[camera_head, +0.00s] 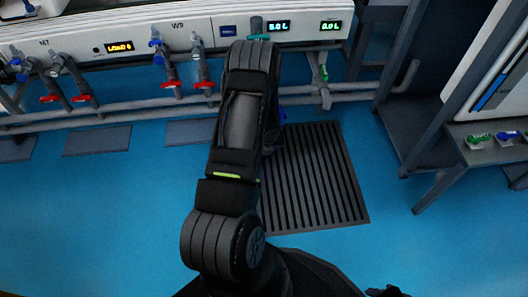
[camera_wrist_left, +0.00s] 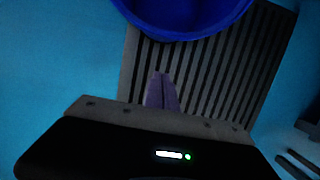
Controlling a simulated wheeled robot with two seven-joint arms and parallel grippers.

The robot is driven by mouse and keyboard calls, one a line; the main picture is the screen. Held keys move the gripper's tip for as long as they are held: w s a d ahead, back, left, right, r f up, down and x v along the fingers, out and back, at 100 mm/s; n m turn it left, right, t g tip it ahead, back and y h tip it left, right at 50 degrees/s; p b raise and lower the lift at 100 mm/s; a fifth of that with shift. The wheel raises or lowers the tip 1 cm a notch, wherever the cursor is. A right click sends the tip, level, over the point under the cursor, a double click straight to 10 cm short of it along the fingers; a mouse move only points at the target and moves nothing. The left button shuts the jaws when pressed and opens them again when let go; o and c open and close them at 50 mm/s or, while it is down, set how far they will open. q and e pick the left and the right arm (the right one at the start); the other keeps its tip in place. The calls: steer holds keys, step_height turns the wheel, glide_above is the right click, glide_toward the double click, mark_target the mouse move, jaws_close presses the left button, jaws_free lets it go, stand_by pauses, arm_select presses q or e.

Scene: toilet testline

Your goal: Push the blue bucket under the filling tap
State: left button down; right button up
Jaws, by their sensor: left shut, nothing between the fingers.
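The blue bucket (camera_wrist_left: 190,14) shows in part at the top of the left wrist view, above the slatted floor grate (camera_wrist_left: 222,75). In the head view my arm hides most of it; only a sliver of blue (camera_head: 282,115) shows beside the forearm. My left gripper (camera_wrist_left: 161,76) is shut and empty, its fingertips pointing at the near side of the bucket. A small gap seems to show between them. A tap with a green handle (camera_head: 323,74) hangs under the panel's right end, beyond the grate.
The white panel (camera_head: 180,35) with lit displays runs along the back, with red- and blue-handled valves and grey pipes (camera_head: 130,106) below. A dark metal frame with a shelf (camera_head: 490,150) stands at the right. Blue floor left of the grate is clear apart from flat grey plates (camera_head: 97,140).

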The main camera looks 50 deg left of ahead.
arm_select(q)
steer(key=v, duration=0.2)
steer(key=shift+d+r, duration=0.1)
steer(key=shift+r, duration=0.25)
arm_select(e)
steer(key=shift+s+r, duration=0.1)
steer(key=shift+r, duration=0.5)
